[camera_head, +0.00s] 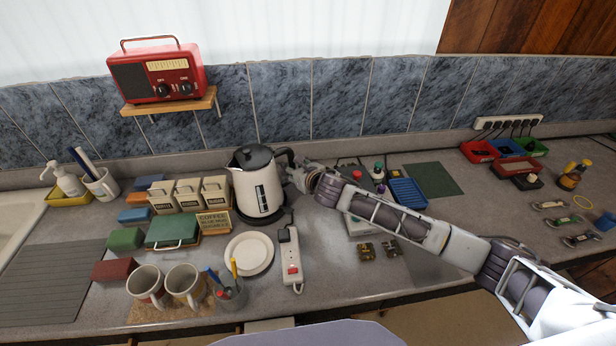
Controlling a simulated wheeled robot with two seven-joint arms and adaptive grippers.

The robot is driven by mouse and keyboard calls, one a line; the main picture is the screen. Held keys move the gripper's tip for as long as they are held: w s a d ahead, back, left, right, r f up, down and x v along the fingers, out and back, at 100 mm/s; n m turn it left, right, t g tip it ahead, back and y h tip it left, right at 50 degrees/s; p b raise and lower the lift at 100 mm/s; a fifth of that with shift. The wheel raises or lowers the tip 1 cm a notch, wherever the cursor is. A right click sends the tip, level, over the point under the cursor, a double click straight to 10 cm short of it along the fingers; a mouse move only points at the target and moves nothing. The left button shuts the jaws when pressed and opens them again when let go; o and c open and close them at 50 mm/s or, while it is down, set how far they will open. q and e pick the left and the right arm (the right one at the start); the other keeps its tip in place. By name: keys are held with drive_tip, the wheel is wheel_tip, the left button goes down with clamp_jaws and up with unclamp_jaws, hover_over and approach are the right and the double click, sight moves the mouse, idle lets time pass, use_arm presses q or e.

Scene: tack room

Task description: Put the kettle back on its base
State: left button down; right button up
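The white kettle (258,188) with a black lid and black handle stands upright near the back of the counter. A dark rim shows under its bottom edge; I cannot tell whether this is its base or whether the kettle is fully seated on it. My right gripper (296,176) reaches in from the right and is at the kettle's handle side. Its fingers are small and partly hidden against the handle, so I cannot tell whether they are closed on it. My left gripper is not in view.
White round plates (248,255) and a power strip (291,261) lie in front of the kettle. Two mugs (184,283) and a pen cup (231,295) are near the front edge. A red radio (158,76) sits on a shelf.

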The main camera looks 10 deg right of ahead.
drive_tip(key=b+v, duration=0.1)
drive_tip(key=v, duration=0.9)
drive_tip(key=shift+s, duration=0.2)
drive_tip(key=shift+d, duration=0.1)
drive_tip(key=shift+s, duration=0.1)
idle(0.8)
